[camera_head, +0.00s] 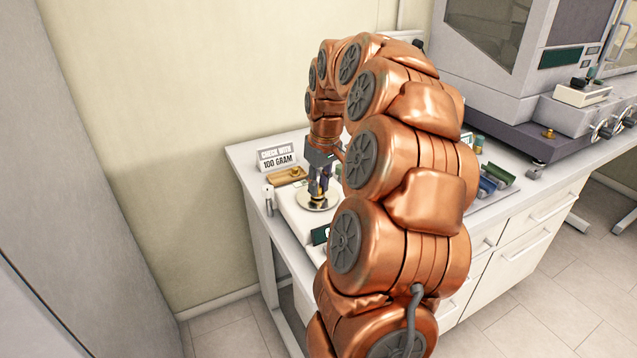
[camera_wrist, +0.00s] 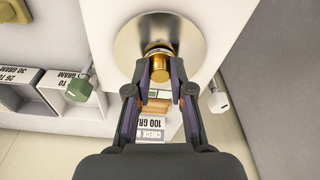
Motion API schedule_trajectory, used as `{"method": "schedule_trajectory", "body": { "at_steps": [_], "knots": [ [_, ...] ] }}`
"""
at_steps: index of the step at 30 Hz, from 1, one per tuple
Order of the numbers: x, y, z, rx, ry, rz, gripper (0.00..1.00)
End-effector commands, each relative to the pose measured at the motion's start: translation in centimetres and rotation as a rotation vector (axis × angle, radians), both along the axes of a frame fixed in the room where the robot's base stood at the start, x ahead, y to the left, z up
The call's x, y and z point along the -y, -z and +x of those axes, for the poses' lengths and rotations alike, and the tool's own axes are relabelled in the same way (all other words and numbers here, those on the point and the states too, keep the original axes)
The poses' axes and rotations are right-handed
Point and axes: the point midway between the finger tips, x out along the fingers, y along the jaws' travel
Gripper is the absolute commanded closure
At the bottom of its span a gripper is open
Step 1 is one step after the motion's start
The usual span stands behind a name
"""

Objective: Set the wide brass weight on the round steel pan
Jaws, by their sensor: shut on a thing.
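The brass weight (camera_wrist: 161,66) is between my gripper's fingertips (camera_wrist: 160,82), and the fingers are shut on it. In the wrist view it appears over the middle of the round steel pan (camera_wrist: 130,45). In the head view my gripper (camera_head: 318,186) points down with the brass weight (camera_head: 317,197) at its tips, at the pan (camera_head: 306,203). I cannot tell whether the weight's base touches the pan. My arm hides part of the scale and the bench behind it in the head view.
A sign reading "CHECK WITH 100 GRAM" (camera_head: 277,158) stands behind a wooden block (camera_head: 287,176). A small metal cylinder (camera_head: 269,200) stands at the bench's left edge. A large grey machine (camera_head: 520,60) stands at the right. Labelled compartments (camera_wrist: 62,97) show in the wrist view.

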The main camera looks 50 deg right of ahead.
Motion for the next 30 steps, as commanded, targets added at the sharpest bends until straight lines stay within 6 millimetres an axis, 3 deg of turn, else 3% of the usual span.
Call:
{"method": "schedule_trajectory", "body": {
  "at_steps": [4,5,13,23,30],
  "knots": [
    [0.0,0.4,0.0,0.0,0.0,0.0,1.0],
    [0.0,0.3,0.0,0.0,0.0,0.0,0.76],
    [0.0,0.3,0.0,0.0,0.0,0.0,0.49],
    [0.0,0.1,0.0,0.001,0.0,-0.001,0.49],
    [0.0,-2.7,-0.3,0.006,0.0,-0.004,0.49]
  ]
}}
